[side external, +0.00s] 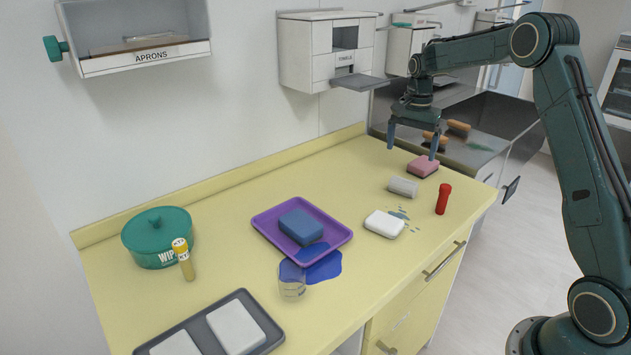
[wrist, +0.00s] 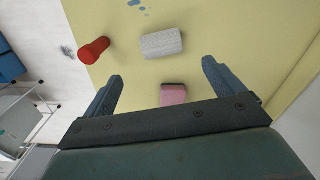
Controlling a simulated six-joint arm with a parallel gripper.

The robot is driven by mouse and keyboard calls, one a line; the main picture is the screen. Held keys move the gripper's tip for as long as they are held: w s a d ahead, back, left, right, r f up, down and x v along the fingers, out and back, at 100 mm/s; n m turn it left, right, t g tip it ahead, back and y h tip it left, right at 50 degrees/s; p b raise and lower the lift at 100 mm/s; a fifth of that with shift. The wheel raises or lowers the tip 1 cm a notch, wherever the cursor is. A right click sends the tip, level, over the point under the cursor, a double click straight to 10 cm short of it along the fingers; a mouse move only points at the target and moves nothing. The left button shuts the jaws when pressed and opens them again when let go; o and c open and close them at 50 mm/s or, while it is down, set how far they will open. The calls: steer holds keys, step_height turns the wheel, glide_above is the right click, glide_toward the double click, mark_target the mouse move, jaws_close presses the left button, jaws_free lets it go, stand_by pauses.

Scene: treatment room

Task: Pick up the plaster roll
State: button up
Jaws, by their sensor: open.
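In the wrist view the roll (wrist: 161,43) lies ahead of the fingers, nearer the top of the picture. My gripper (side external: 412,150) is above the far right part of the counter, open and empty, with its fingers pointing down. In the wrist view my gripper's two fingers (wrist: 162,84) are wide apart.
A white block (side external: 384,224) lies by small blue spots. A purple tray (side external: 266,219) with a blue block, a glass beaker (side external: 292,282) and a green pot (side external: 157,243) are further left.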

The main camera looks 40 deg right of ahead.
mark_target(404, 180)
steer(key=shift+f, duration=3.1)
steer(key=shift+w+f, duration=0.1)
steer(key=shift+f, duration=2.5)
steer(key=c, duration=1.1)
steer(key=shift+r, duration=0.1)
step_height(404, 180, up, 20)
